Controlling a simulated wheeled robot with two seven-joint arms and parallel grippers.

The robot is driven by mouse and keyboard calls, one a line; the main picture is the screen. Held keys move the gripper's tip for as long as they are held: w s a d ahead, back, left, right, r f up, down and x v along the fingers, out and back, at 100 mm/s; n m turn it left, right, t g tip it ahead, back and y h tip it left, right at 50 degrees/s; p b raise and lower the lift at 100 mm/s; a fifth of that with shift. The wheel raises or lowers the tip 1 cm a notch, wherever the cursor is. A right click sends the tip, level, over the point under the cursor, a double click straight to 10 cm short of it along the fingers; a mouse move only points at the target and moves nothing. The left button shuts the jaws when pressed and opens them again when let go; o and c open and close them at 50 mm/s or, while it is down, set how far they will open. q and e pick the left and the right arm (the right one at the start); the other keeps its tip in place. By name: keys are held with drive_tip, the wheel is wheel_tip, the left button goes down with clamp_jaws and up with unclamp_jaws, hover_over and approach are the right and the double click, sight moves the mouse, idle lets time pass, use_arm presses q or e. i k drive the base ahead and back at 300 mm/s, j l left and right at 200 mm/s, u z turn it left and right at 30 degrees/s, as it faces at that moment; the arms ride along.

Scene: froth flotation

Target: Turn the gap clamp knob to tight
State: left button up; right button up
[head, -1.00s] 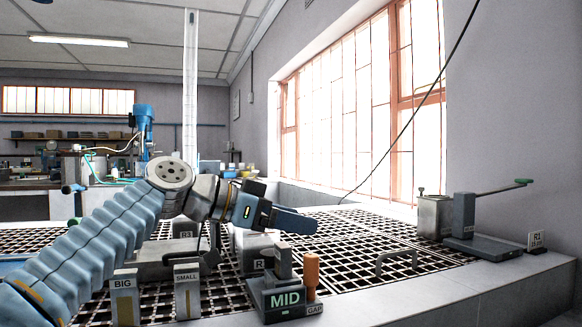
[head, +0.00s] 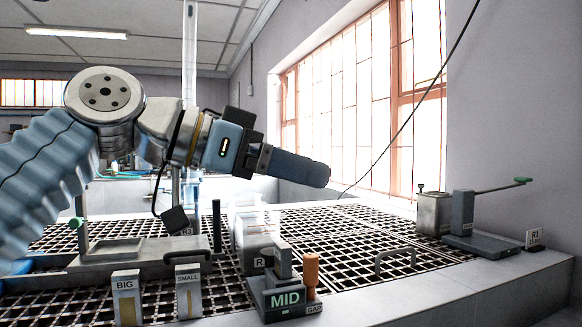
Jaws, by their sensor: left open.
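The gap clamp is a dark block (head: 276,300) on the near ledge, with a "MID" label on its front and a "GAP" tag at its right. An upright orange knob (head: 312,272) stands at its right side. My left gripper (head: 302,168) is open, seen side-on, pointing right. In the picture it is well above the orange knob and apart from it, with nothing seen in it. My right gripper is not in view.
Small blocks labelled "BIG" (head: 126,297) and "SMALL" (head: 188,291) stand left of the clamp. A grey metal handle (head: 396,260) rises from the grating at right. A grey lever device (head: 478,238) and an "R1" sign (head: 534,238) stand farther right.

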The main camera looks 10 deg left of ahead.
sight(310, 260)
drive_tip(key=k+l, duration=0.2)
drive_tip(key=k, duration=0.3)
drive_tip(key=k+l, duration=0.2)
drive_tip(key=k, duration=0.25)
